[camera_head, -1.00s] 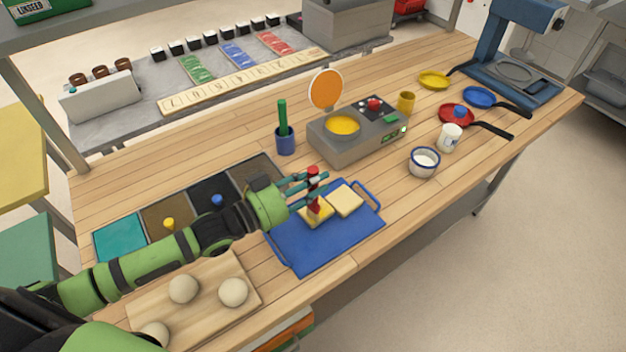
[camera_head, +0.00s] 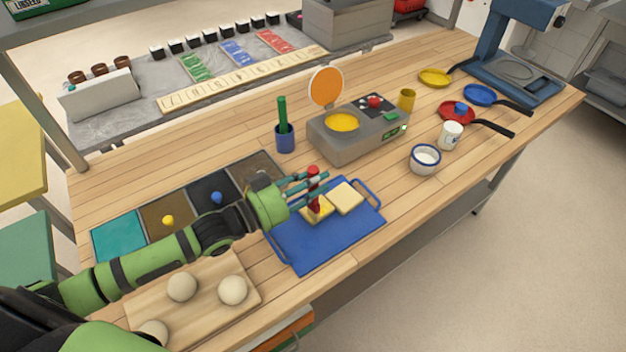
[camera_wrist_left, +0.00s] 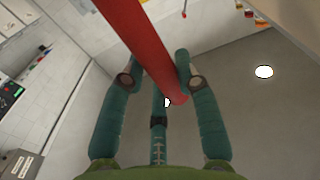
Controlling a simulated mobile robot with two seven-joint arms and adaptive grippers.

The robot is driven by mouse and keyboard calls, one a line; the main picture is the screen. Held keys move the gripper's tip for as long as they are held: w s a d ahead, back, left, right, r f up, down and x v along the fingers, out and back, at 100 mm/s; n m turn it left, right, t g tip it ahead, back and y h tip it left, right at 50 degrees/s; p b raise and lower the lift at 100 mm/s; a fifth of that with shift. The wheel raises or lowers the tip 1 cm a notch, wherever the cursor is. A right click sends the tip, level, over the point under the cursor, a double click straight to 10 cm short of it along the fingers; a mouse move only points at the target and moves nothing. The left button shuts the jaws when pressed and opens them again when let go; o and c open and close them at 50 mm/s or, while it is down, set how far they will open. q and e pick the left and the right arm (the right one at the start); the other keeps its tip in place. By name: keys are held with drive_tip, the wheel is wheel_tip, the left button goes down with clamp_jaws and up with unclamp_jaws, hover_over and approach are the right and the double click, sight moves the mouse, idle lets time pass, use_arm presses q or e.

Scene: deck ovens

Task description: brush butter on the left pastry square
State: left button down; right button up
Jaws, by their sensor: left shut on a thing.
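My left gripper (camera_head: 312,182) is shut on the red handle of a brush (camera_head: 313,174), which stands about upright. The brush's lower end is at the left pastry square (camera_head: 318,212), partly hidden by my fingers; I cannot tell whether it touches. The left square shows yellow on top. The right pastry square (camera_head: 347,198) lies beside it, paler. Both are on a blue board (camera_head: 318,244) with a handle. In the left wrist view the red handle (camera_wrist_left: 140,45) runs between my teal fingers. A pan of yellow butter (camera_head: 342,122) sits on the grey burner unit. My right gripper is not in view.
A blue cup (camera_head: 285,139) with a green-handled tool stands behind the board. A white bowl (camera_head: 425,159) and a white cup (camera_head: 450,135) stand to the right. A wooden board (camera_head: 205,308) with dough balls lies in front of my left arm.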

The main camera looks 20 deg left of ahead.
use_arm(q)
drive_tip(key=b+x, duration=0.1)
drive_tip(key=x, duration=0.4)
drive_tip(key=shift+a+f, duration=0.1)
drive_tip(key=shift+f, duration=0.05)
idle(0.4)
drive_tip(key=shift+w+a, duration=0.2)
drive_tip(key=shift+a, duration=0.3)
drive_tip(key=shift+p+v, duration=0.95)
drive_tip(key=shift+v, duration=1.55)
drive_tip(key=shift+s+d+r, duration=0.15)
drive_tip(key=shift+s+r, duration=0.05)
